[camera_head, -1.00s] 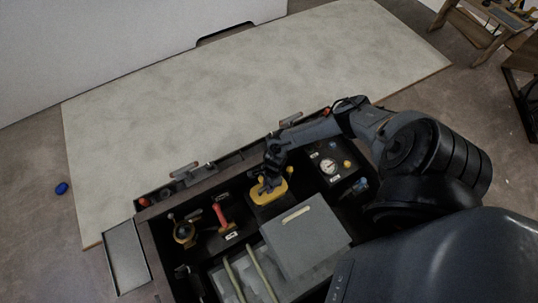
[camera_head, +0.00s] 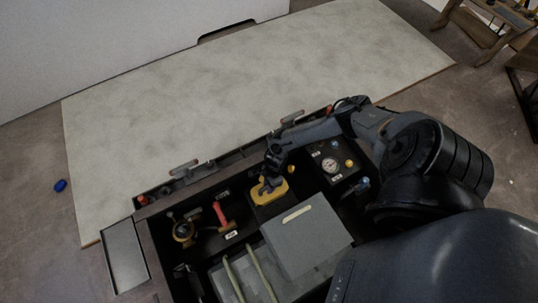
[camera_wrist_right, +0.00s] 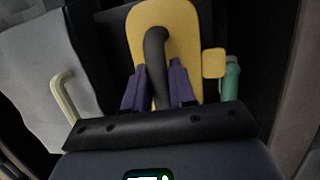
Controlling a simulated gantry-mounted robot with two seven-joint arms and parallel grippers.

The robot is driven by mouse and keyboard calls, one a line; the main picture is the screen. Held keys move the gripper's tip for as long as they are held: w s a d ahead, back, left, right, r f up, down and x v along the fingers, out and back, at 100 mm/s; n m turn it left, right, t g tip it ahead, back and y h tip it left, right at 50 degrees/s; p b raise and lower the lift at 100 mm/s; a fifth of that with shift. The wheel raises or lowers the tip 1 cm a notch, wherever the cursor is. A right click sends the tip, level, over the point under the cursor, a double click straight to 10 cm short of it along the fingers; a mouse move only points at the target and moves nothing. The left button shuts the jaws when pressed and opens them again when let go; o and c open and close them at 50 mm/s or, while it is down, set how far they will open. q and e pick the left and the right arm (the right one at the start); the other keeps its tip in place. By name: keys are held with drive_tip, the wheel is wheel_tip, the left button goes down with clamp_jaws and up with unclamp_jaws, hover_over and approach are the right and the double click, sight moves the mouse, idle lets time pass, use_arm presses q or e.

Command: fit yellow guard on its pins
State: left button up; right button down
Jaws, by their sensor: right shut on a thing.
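The yellow guard (camera_head: 270,197) is a flat rounded plate over a dark panel in the middle of the bench. In the right wrist view the plate (camera_wrist_right: 185,25) has a dark curved handle (camera_wrist_right: 155,48). My right gripper (camera_head: 268,184) is over the guard. In the wrist view its two purple fingers (camera_wrist_right: 159,86) are shut on this handle from both sides. The pins are hidden, and I cannot tell whether the plate touches the panel. My left gripper is not in view.
A grey lid with a pale handle (camera_head: 296,214) lies in front of the guard. A red-handled lever (camera_head: 219,213) and a yellow-and-brass fitting (camera_head: 183,231) stand to the left. A round gauge (camera_head: 329,166) is to the right. A green part (camera_wrist_right: 230,78) shows close beside the guard.

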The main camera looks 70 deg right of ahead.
drive_tip(key=shift+f+b, duration=0.45)
drive_tip(key=shift+f, duration=1.05)
drive_tip(key=c, duration=0.9)
unclamp_jaws()
drive_tip(key=shift+o, duration=0.3)
